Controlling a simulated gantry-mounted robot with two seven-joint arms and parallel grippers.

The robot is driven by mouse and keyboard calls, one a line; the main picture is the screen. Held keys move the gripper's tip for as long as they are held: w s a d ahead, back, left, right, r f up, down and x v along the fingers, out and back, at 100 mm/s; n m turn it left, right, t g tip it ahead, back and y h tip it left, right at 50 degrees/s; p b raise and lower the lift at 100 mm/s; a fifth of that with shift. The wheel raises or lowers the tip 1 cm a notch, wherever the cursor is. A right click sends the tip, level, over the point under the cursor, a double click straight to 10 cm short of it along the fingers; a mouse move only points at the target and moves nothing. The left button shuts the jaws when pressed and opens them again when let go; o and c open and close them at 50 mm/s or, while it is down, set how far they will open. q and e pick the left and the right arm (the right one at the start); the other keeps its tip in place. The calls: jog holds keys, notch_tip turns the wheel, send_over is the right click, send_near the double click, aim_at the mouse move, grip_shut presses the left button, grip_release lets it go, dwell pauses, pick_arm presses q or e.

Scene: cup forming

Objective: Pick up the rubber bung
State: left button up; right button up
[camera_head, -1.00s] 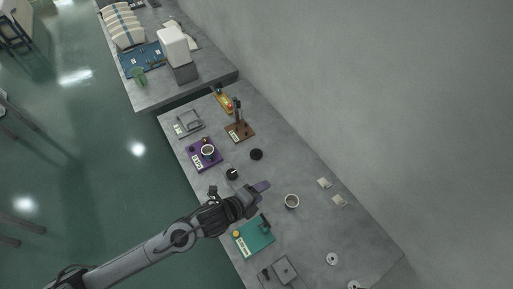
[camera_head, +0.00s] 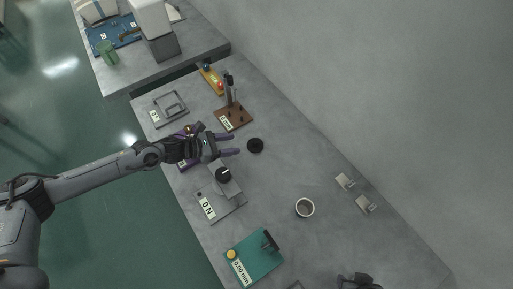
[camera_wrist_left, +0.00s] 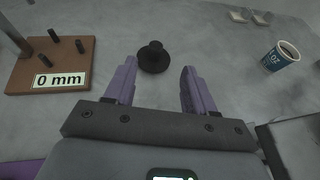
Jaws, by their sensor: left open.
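The rubber bung, a black stepped plug with a wide base and narrow top (camera_head: 255,146), stands upright on the grey bench. In the left wrist view the bung (camera_wrist_left: 153,57) is just ahead of the purple fingers, centred slightly left between them. My left gripper (camera_head: 235,144) is open and empty, its fingers pointing at the bung from the left. The fingers also show in the left wrist view (camera_wrist_left: 160,70), apart from the bung. A dark shape (camera_head: 358,281) at the bottom edge looks like my right gripper; its jaws cannot be made out.
A brown peg board (camera_head: 233,118) marked 0 mm stands close behind the bung. A dark-knobbed grey plate (camera_head: 228,200), a teal plate (camera_head: 250,262) and a paper cup (camera_head: 304,207) lie nearer. A purple stand is partly hidden under my left gripper.

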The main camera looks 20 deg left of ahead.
aim_at(255, 140)
pick_arm(q)
jog(key=x, duration=0.6)
jog(key=shift+f, duration=0.1)
pick_arm(e)
jog(key=shift+w+a+f, duration=0.15)
jog(key=shift+a+f, duration=0.05)
jog(key=shift+f, duration=0.05)
pick_arm(q)
jog(key=shift+a+b+x, duration=0.2)
jog(key=shift+b+x, duration=0.15)
jog(key=shift+x, duration=2.1)
pick_arm(e)
jog(key=shift+f, duration=0.2)
pick_arm(q)
jog(key=shift+w+f, duration=0.1)
jog(key=shift+w, duration=0.1)
pick_arm(e)
jog(key=shift+d, duration=0.1)
pick_arm(q)
grip_shut()
